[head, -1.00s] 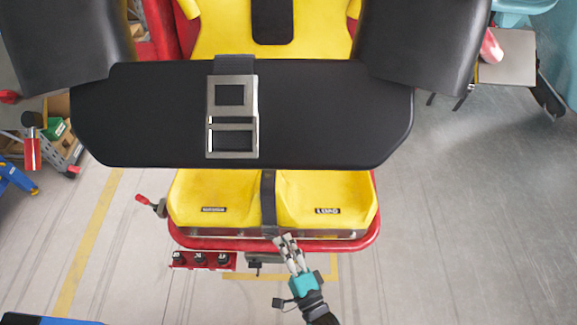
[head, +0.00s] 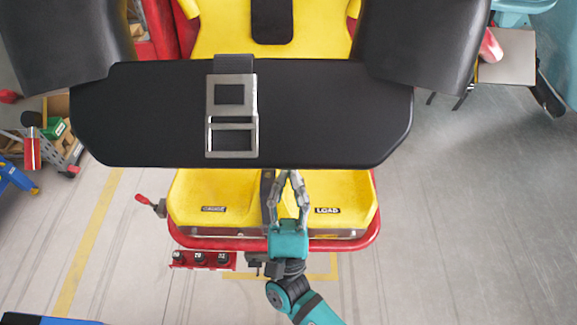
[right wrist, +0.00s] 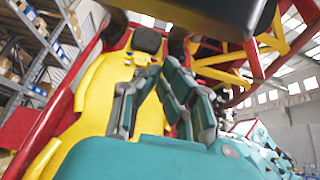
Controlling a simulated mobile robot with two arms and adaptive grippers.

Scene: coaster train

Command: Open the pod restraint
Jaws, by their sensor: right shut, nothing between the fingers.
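The pod restraint is a wide black padded bar (head: 320,115) across the yellow pod seat. A metal buckle plate (head: 232,116) with two rectangular openings lies on it, left of centre, with a dark strap at its top. My right gripper (head: 289,174) is shut and empty, fingers pointing up the picture, tips just below the bar's lower edge. I cannot tell whether they touch it. In the right wrist view its fingers (right wrist: 166,66) show before the yellow seat back (right wrist: 110,90), and a dark underside (right wrist: 215,15) hangs above. My left gripper is not in view.
A red rail (head: 372,215) runs round the yellow seat base (head: 325,190). A red-handled lever (head: 145,200) sticks out on its left. A red panel with black knobs (head: 203,260) sits below. Black pads (head: 420,45) flank the bar above. The floor at right is clear.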

